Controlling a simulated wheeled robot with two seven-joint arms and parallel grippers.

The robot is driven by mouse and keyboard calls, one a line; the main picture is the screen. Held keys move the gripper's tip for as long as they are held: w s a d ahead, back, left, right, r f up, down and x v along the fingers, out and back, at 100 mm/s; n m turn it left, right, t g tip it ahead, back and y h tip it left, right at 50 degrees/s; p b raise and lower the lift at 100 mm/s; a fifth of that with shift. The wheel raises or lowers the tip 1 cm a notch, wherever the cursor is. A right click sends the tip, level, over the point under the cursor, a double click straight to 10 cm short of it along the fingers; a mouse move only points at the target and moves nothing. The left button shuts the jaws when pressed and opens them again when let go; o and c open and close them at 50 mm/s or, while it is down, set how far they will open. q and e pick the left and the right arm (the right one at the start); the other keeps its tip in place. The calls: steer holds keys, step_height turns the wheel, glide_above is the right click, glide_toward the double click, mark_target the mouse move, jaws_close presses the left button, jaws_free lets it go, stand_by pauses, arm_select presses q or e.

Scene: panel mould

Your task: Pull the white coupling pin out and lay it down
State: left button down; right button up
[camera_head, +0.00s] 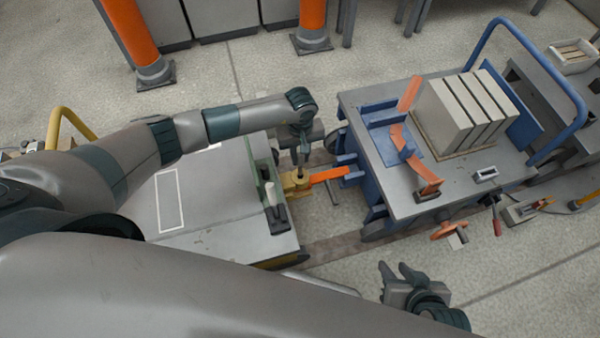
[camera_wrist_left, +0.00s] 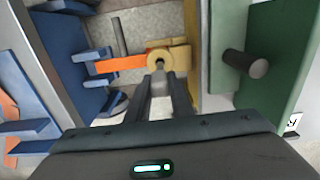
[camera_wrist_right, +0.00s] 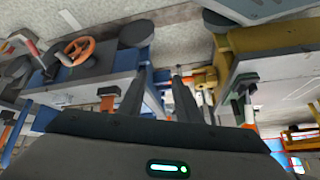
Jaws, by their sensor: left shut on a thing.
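My left gripper (camera_head: 300,163) is directly above the yellow coupling head (camera_head: 297,184) between the two carts. In the left wrist view its two fingers (camera_wrist_left: 160,82) are shut on a pale piece between them, the white coupling pin (camera_wrist_left: 160,90), mostly hidden by the fingers. The yellow coupling head (camera_wrist_left: 168,57) has a dark round opening just beyond the fingertips. I cannot tell whether the pin's lower end is inside it. The orange drawbar (camera_head: 330,175) runs from the coupling to the blue cart. My right gripper (camera_head: 400,272) is open and empty, its fingers (camera_wrist_right: 157,88) apart.
The blue cart (camera_head: 365,180) carries several grey panels (camera_head: 440,115). An orange handwheel (camera_head: 449,230) sticks out at its front.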

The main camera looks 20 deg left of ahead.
arm_select(q)
steer(key=shift+r, duration=0.5)
steer(key=shift+r+p, duration=0.2)
steer(key=shift+p, duration=0.15)
arm_select(e)
steer(key=shift+s+d+g, duration=0.3)
steer(key=shift+s+d, duration=0.05)
steer(key=shift+d, duration=0.15)
arm_select(q)
steer(key=shift+r, duration=0.1)
